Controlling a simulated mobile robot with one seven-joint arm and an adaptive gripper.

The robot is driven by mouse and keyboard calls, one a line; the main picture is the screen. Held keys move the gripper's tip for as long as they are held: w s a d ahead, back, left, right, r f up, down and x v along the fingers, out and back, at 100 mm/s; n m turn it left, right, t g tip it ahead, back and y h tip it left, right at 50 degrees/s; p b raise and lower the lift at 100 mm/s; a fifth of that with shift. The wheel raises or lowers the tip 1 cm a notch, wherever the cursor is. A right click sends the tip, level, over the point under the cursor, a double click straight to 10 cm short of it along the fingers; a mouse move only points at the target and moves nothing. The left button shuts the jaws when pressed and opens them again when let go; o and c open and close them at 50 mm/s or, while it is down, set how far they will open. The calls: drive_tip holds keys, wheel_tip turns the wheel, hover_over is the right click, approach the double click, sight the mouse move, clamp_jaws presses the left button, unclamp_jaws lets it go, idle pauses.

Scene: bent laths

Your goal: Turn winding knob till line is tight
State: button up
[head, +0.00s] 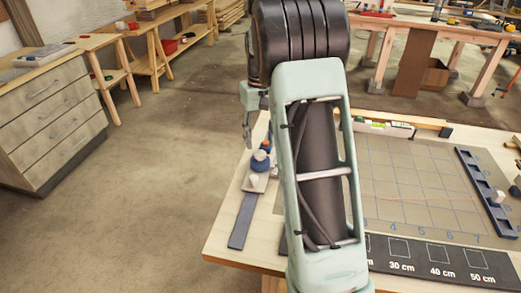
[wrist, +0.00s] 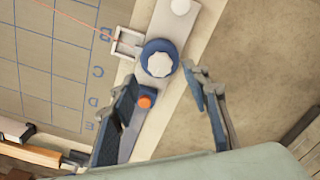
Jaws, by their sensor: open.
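The winding knob (wrist: 159,62) is a white faceted cap on a round blue base, mounted on a pale plate (wrist: 163,27). In the head view its blue body (head: 260,160) shows at the board's left edge. My gripper (wrist: 163,82) is open, with its fingers spread on either side just short of the knob; I see nothing between them. In the head view one finger (head: 247,127) shows above the knob area; the rest is hidden by my arm. A thin orange line (wrist: 75,23) runs fairly straight from a white square frame (wrist: 127,42) beside the knob; its far end is out of view.
A white peg (wrist: 180,6) stands on the plate beyond the knob. The gridded board (head: 420,180) fills the tabletop, with a blue rail (head: 487,192) at right. Floor left of the table is clear.

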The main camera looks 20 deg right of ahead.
sight(260, 153)
wheel_tip(260, 153, down, 5)
drive_tip(key=shift+r, duration=0.1)
idle(0.3)
drive_tip(key=c, duration=1.2)
drive_tip(key=shift+o, duration=0.2)
